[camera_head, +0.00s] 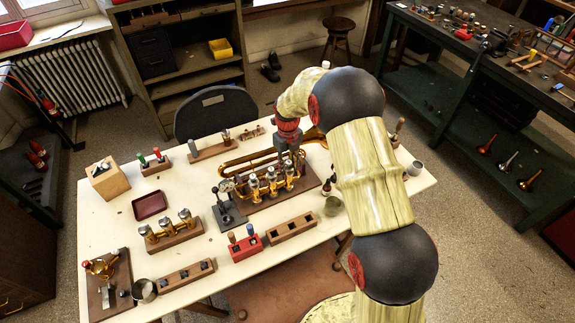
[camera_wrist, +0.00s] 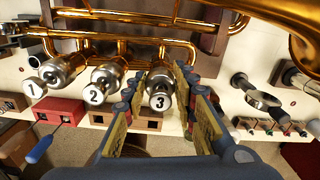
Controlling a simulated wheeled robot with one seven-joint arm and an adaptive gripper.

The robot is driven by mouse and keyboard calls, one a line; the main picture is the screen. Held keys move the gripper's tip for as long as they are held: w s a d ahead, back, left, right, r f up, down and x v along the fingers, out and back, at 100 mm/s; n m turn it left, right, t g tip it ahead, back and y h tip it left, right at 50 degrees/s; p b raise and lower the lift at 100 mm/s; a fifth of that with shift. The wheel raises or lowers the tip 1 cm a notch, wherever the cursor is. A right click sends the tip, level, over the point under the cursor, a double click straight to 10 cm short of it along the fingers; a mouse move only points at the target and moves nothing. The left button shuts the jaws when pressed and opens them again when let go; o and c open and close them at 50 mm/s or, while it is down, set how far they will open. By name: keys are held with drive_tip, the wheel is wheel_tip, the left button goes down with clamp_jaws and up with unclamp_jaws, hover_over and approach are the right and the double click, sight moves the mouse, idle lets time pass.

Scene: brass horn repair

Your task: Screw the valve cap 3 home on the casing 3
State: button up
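The brass horn (camera_head: 262,160) lies on a dark wooden board on the bench. Its three valve casings show in the wrist view, topped by silver pieces numbered 1 (camera_wrist: 34,88), 2 (camera_wrist: 97,97) and 3. The valve cap 3 (camera_wrist: 160,100) sits at the end of casing 3 (camera_wrist: 162,77), its face toward the camera. I cannot tell how far it is threaded on. My gripper (camera_wrist: 160,74) has one finger on each side of the cap, with narrow gaps showing. In the head view my gripper (camera_head: 289,150) is over the horn, and casing 3 is partly hidden.
A gauge stand (camera_head: 227,208) stands close left of the horn. In front are a red tool block (camera_head: 246,250) and a wooden slotted block (camera_head: 292,229). A three-valve rack (camera_head: 172,236) and a dark red tray (camera_head: 149,206) are left. Bare bench lies between them.

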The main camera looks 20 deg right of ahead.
drive_tip(key=o, duration=0.6)
drive_tip(key=shift+c, duration=0.2)
